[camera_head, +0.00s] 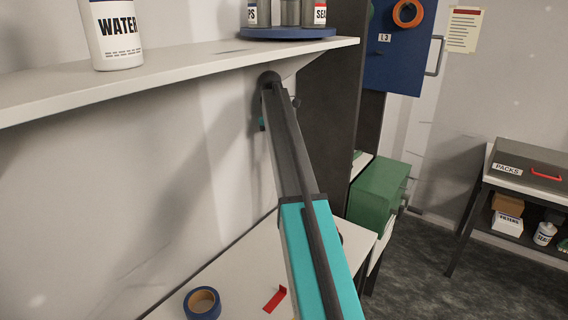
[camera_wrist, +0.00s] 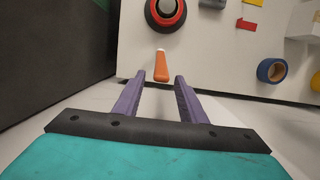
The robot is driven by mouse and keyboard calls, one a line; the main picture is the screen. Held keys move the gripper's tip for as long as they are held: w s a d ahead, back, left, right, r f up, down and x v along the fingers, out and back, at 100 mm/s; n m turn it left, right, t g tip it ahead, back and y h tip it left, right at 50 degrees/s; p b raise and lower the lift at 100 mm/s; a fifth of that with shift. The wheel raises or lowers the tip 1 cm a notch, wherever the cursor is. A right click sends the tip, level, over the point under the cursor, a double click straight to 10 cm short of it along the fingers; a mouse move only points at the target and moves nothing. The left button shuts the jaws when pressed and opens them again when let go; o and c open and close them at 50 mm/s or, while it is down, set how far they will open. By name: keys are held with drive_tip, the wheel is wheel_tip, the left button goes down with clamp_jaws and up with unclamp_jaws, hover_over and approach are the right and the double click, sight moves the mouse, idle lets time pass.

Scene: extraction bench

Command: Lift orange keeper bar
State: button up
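In the wrist view, my gripper (camera_wrist: 158,90) shows two purple fingers standing apart with nothing held between them. An orange bar-shaped piece with a pale far end (camera_wrist: 161,67) appears just beyond the fingertips, in line with the gap, against a white surface (camera_wrist: 215,55). It looks like the keeper bar. I cannot tell how far it is from the fingers, and no contact shows. In the head view, my arm runs up the middle to beneath the shelf. The fingers and the orange bar cannot be made out there.
A round black-and-red part (camera_wrist: 165,12) sits beyond the bar. A blue tape roll (camera_wrist: 271,70) and a red piece (camera_wrist: 247,25) lie to the right. The head view shows a shelf (camera_head: 190,66) beside my arm and a green box (camera_head: 378,190) right of it.

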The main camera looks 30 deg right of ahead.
drive_tip(key=shift+w+r+p, duration=0.2)
drive_tip(key=shift+r+p, duration=0.75)
drive_tip(key=shift+r, duration=0.15)
